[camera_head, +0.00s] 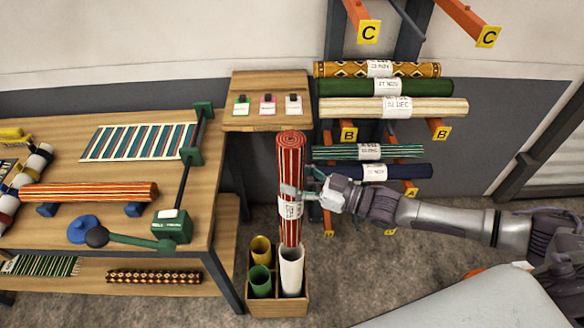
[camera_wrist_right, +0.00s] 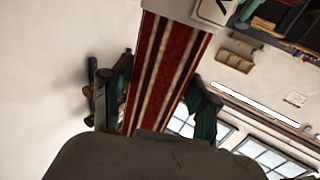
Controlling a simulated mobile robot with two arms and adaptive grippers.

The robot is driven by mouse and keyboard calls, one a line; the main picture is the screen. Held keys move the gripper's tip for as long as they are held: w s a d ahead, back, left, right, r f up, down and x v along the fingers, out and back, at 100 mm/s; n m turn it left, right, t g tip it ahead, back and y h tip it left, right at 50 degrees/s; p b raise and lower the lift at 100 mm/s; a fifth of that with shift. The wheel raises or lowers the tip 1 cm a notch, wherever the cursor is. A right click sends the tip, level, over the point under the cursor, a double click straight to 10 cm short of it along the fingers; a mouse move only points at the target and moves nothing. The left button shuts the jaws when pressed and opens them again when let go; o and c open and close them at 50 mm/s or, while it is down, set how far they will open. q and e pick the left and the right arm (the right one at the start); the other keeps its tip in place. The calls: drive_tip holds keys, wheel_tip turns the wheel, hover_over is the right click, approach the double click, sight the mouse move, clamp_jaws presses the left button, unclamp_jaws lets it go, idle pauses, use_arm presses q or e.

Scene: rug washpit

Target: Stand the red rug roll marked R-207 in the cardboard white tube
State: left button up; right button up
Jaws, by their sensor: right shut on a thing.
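The red rug roll (camera_head: 291,160) with pale stripes stands upright in the head view. A white label (camera_head: 290,209) wraps its lower half; its print is too small to read. My right gripper (camera_head: 299,190) is shut around the roll near mid-height, just above the label. The wrist view shows the striped roll (camera_wrist_right: 167,65) between its fingers (camera_wrist_right: 160,97). The white tube (camera_head: 291,273) stands directly below the roll. The roll's lower end meets the tube's mouth in the picture; I cannot tell whether it is inside. My left gripper is out of view.
A wooden crate (camera_head: 277,307) holds the white tube, a green tube (camera_head: 260,281) and a yellow tube (camera_head: 261,248). A workbench (camera_head: 222,190) stands close on the left, a small wooden table (camera_head: 268,87) behind. A rack with rolled rugs (camera_head: 385,87) is at the back right.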

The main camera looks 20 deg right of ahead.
wheel_tip(320, 180, down, 34)
drive_tip(key=b, duration=2.7)
drive_tip(key=shift+a+b, duration=0.1)
drive_tip(key=shift+b, duration=0.25)
idle(0.5)
drive_tip(key=o, duration=1.7)
drive_tip(key=shift+f, duration=0.1)
drive_tip(key=v, duration=1.2)
drive_tip(key=shift+s, duration=0.1)
